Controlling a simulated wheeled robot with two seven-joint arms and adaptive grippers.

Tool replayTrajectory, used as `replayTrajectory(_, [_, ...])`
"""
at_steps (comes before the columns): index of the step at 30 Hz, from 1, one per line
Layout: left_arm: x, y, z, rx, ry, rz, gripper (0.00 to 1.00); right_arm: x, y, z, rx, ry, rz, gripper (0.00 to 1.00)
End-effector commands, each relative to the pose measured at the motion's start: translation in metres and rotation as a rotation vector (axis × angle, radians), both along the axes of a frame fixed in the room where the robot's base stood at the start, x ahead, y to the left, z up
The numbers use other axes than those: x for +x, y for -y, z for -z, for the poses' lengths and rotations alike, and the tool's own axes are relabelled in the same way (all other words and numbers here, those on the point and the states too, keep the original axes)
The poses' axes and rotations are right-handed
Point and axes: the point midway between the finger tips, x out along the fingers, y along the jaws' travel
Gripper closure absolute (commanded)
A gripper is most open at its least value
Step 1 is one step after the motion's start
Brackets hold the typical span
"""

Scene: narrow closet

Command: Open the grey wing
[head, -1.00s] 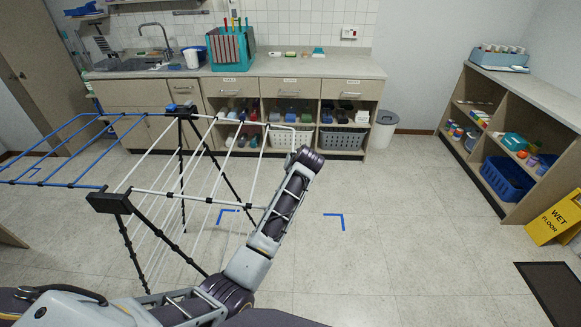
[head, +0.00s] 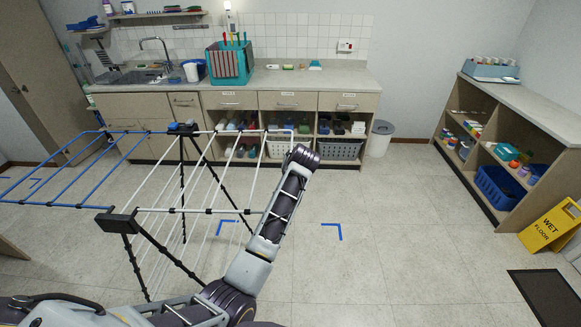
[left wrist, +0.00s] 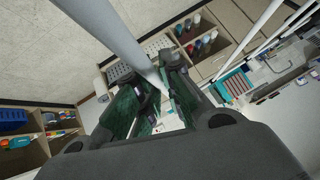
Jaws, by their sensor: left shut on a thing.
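The drying rack stands at left in the head view, with black hubs (head: 118,222) and black legs. Its blue wing (head: 60,172) stretches out to the left. Its grey wing (head: 238,211), with pale bars, stretches out to the right of the hubs, its outer side beside my left arm. In the left wrist view a pale grey bar (left wrist: 105,30) runs between the green-padded fingers of my left gripper (left wrist: 148,70), which is shut on it. In the head view the arm's end hides these fingers. My right gripper is in neither view.
A counter (head: 330,78) with a sink and open shelves runs along the back wall. A grey bin (head: 380,138) stands at its right end. A shelf unit (head: 520,105), a yellow wet-floor sign (head: 550,225) and a dark mat (head: 547,297) are at right. The floor (head: 400,220) between is clear.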

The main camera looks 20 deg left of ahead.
Motion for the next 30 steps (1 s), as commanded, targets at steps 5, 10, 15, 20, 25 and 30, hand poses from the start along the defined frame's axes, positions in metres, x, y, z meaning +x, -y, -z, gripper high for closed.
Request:
replayTrajectory(5, [0.0,-0.001,-0.004,0.002,0.002,-0.001,1.0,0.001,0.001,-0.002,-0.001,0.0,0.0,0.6])
replayTrajectory(10, [0.0,-0.001,-0.004,0.002,0.002,-0.001,1.0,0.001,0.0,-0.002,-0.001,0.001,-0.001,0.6])
replayTrajectory(15, [0.0,-0.001,-0.004,0.001,0.002,-0.001,1.0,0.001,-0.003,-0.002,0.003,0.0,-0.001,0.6])
replayTrajectory(20, [0.0,-0.001,-0.004,0.001,0.002,0.0,0.72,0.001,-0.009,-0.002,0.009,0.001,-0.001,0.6])
replayTrajectory(25, [0.0,-0.001,-0.003,0.001,0.001,0.0,0.69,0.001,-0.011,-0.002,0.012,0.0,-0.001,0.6])
replayTrajectory(30, [0.0,0.0,-0.003,0.0,0.001,0.0,0.69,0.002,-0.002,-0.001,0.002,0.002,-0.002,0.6])
